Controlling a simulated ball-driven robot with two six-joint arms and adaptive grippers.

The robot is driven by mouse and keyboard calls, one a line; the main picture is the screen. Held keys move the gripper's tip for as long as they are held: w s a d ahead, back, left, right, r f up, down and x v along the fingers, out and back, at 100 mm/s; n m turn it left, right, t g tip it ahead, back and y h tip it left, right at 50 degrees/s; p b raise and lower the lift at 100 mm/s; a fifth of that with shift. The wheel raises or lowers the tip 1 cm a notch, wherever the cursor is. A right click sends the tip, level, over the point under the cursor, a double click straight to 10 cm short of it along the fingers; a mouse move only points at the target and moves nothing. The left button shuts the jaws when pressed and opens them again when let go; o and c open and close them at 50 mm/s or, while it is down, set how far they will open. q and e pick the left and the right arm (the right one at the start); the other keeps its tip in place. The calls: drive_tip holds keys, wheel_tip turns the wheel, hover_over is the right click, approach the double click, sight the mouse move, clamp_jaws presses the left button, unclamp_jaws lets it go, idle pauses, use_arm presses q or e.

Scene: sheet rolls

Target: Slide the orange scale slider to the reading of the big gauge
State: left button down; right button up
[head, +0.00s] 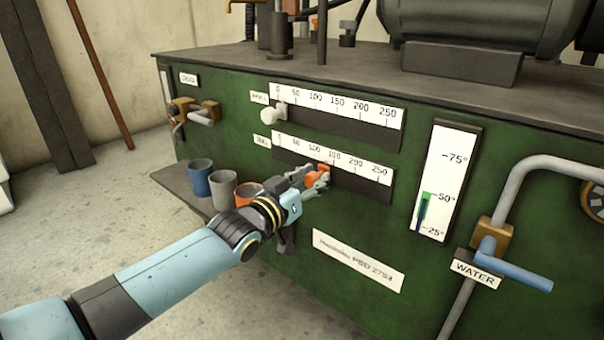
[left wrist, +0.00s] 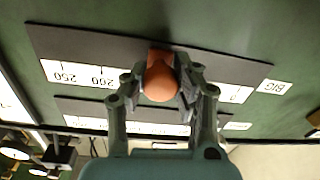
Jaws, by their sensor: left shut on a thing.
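The orange scale slider (head: 315,179) sits on the lower dark scale rail (head: 366,184), below its white strip, around the 100 to 150 marks; the exact reading is hard to tell. My left gripper (head: 311,181) is shut on its knob. In the left wrist view, the round orange knob (left wrist: 159,82) lies between the fingers of my left gripper (left wrist: 160,88). The scale appears upside down there, with a label reading BIG (left wrist: 274,87); the fingers and slider hide its middle numbers. I see no readable face of the big gauge. My right gripper is not in view.
A white slider knob (head: 271,115) sits near 0 on the upper scale (head: 340,104). A blue cup (head: 200,178), a grey cup (head: 222,189) and an orange cup (head: 246,194) stand left. A thermometer strip (head: 437,185) and a blue WATER lever (head: 520,270) are right.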

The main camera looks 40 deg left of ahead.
use_arm(q)
drive_tip(key=shift+s+d+f, duration=0.1)
drive_tip(key=shift+s+d, duration=0.05)
drive_tip(key=shift+d, duration=0.8)
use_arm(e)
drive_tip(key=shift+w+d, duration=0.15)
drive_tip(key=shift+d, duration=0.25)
use_arm(q)
drive_tip(key=c, duration=1.2)
unclamp_jaws()
drive_tip(key=shift+o, duration=1.3)
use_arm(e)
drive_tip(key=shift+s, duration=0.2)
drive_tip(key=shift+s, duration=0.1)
use_arm(q)
drive_tip(key=s, duration=1.2)
drive_tip(key=shift+a, duration=0.25)
